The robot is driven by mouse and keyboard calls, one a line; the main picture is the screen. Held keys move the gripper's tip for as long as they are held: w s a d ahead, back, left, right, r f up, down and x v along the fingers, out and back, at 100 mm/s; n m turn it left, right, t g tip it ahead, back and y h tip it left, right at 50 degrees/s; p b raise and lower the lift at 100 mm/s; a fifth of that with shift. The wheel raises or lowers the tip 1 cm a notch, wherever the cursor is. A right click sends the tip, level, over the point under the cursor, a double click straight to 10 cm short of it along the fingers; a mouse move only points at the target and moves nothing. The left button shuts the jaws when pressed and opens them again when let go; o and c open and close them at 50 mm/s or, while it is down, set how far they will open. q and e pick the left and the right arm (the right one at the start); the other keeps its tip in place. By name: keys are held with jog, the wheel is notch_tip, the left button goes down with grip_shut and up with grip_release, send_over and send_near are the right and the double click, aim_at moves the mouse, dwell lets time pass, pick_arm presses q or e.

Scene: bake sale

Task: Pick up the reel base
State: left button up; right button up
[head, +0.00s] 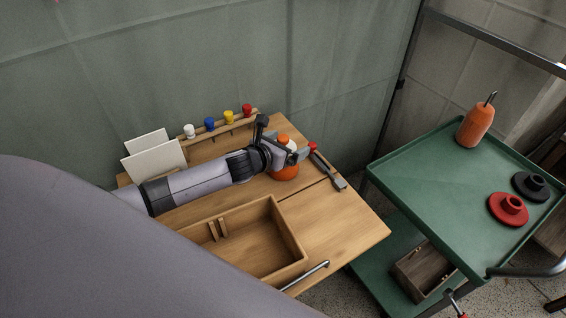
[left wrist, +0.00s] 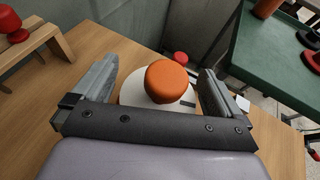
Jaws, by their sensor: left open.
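My left gripper (head: 290,157) is open at the right end of the wooden desk. An orange and white rounded object (head: 285,172) stands at its fingers. In the left wrist view its orange top (left wrist: 166,80) and white body (left wrist: 132,92) show between the two spread fingers; I cannot tell whether they touch it. On the green cart lie a red flanged disc with a raised hub (head: 508,209) and a similar black one (head: 531,186). I cannot tell for certain which of these is the reel base. My right gripper is not in view.
The desk (head: 340,217) has an open, divided drawer (head: 262,238) at its front. A rail with several coloured knobs (head: 229,118) and white cards (head: 155,160) stand behind. The green cart (head: 425,190) also holds an orange bottle (head: 475,125).

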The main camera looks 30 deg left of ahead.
pick_arm(q)
jog(key=c, duration=1.4)
jog(key=shift+w, duration=0.1)
jog(key=shift+c, duration=0.2)
